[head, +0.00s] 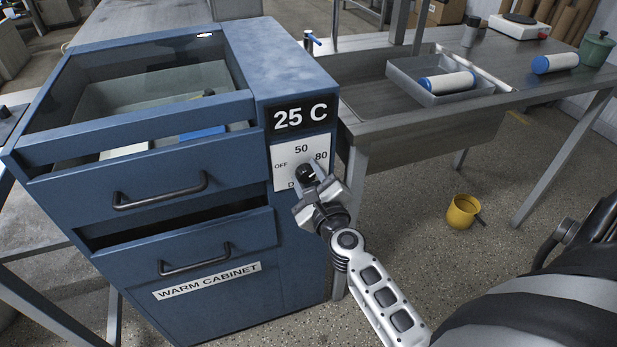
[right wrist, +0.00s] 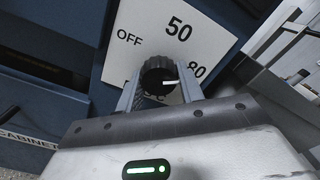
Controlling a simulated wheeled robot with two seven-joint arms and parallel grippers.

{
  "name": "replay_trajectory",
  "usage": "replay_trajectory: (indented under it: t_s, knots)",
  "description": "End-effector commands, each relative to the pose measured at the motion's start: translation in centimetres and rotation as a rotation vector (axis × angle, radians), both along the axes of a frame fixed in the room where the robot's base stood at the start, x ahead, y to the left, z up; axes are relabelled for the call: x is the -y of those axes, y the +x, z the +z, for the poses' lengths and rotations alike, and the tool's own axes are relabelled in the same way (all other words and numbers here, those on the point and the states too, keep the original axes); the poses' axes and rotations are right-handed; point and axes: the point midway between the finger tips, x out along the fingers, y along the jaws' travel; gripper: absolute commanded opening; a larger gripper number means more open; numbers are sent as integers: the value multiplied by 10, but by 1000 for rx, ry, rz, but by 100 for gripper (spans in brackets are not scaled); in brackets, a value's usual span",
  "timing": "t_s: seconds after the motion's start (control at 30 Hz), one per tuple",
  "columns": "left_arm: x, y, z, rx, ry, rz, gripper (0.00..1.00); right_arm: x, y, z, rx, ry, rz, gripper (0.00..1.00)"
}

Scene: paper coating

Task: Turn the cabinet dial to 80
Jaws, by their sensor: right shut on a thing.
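The blue warm cabinet (head: 200,275) stands at the left of the head view. Its black display (head: 301,117) reads 25 C. Below it, a white dial plate (head: 285,154) carries OFF, 50 and 80, with a lower label partly hidden. My right gripper (head: 308,177) is at this plate, shut on the black dial. In the right wrist view the ridged dial (right wrist: 159,70) sits between the two fingers, and its white mark points right, roughly toward the 80. The exact alignment is hard to tell. My left gripper is not in view.
The cabinet has an upper drawer (head: 150,172) and a lower drawer (head: 190,245) with dark handles. A workbench (head: 430,115) to the right bears a grey tray (head: 400,78) with a blue-capped bottle (head: 448,82). A yellow mug (head: 461,212) is on the floor.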

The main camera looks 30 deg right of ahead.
Motion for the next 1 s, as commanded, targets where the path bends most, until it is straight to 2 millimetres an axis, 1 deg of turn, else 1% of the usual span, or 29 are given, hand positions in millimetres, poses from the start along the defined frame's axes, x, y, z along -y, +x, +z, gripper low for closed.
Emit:
replay_trajectory:
  t_s: [0.2,0.4,0.93,0.97,1.0]
  knots:
    - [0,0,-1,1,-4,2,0,-1,0,-2,25,122,0,15]
    - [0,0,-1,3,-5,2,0,-1,0,-2,40,182,0,15]
    - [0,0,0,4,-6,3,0,-1,0,-2,46,208,1,15]
    - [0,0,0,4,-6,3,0,-1,0,-2,46,208,1,40]
    - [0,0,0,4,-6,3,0,-1,0,-2,46,208,1,51]
